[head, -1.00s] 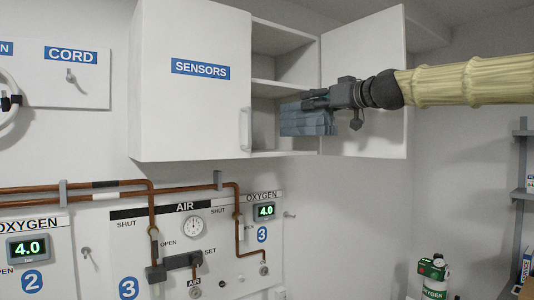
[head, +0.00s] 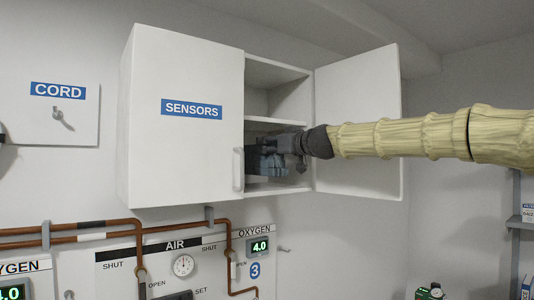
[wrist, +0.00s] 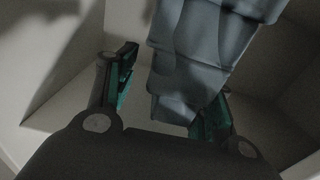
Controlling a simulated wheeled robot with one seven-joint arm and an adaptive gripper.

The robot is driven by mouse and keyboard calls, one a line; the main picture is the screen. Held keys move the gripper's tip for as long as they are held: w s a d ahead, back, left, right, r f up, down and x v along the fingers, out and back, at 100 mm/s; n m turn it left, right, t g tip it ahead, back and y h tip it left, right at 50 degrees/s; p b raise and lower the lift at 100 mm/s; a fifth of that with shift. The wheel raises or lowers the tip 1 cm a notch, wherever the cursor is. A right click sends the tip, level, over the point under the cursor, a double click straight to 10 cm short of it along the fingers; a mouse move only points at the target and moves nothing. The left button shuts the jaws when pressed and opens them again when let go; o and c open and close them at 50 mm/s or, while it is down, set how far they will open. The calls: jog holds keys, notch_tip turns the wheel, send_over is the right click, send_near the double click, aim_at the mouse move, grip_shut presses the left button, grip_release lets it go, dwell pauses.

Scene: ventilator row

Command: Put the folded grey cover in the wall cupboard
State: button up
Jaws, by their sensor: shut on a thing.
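The wall cupboard (head: 184,160) hangs on the wall; its left door, marked SENSORS, is shut and its right door (head: 360,120) stands open. My gripper (head: 285,155) is in the open right half, in the space below the middle shelf (head: 275,121). It is shut on the folded grey cover (head: 262,163), which is partly hidden by the gripper and the left door's edge. In the wrist view the blue-grey cover (wrist: 195,60) lies between the fingers (wrist: 165,95), with pale cupboard walls around it. I cannot tell whether the cover touches the cupboard floor.
The upper compartment (head: 275,85) looks empty. The left door's handle (head: 238,168) is close to the cover. Below the cupboard are copper pipes (head: 100,232) and the air and oxygen panel (head: 120,265). A grey shelf rack (head: 515,230) stands at the right.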

aim_at(267, 158)
jog(key=shift+x, duration=0.75)
jog(key=shift+a+f+p, duration=0.25)
jog(key=shift+f+p, duration=0.5)
jog(key=shift+f, duration=0.45)
jog(key=shift+w+d+f, duration=0.1)
jog(key=shift+f, duration=0.45)
jog(key=shift+f, duration=0.1)
jog(key=shift+f, duration=0.1)
jog(key=o, duration=1.4)
